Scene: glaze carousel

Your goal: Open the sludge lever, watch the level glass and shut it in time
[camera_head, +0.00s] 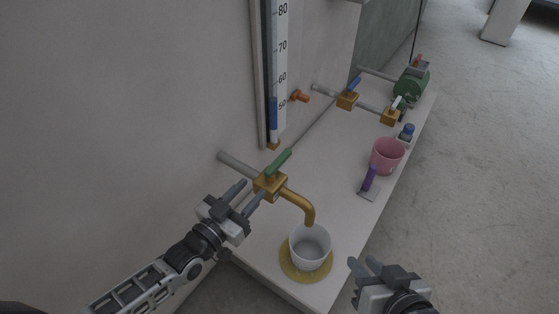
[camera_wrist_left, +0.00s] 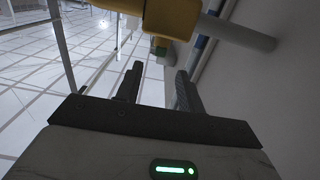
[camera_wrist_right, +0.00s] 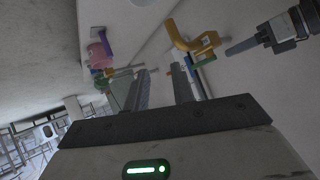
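The brass valve (camera_head: 270,185) on the wall pipe has a green lever (camera_head: 279,163) set crosswise to the pipe; I cannot read which lever is the sludge one. Its curved spout (camera_head: 306,210) is over a white cup (camera_head: 311,250) on a yellow round mat (camera_head: 289,271). The level glass (camera_head: 273,112) is on the wall, its blue column ending slightly above 50. My left gripper (camera_head: 246,196) is open and empty, just left of the valve, which also shows in the left wrist view (camera_wrist_left: 172,16). My right gripper (camera_head: 362,262) is open and empty, right of the cup.
Farther along the white bench (camera_head: 330,165) are a pink mug (camera_head: 387,156), a purple-handled tool (camera_head: 370,179), a valve with a blue lever (camera_head: 348,98), another with a white lever (camera_head: 391,115) and a green pump-like unit (camera_head: 411,86). Floor lies beyond the bench's right edge.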

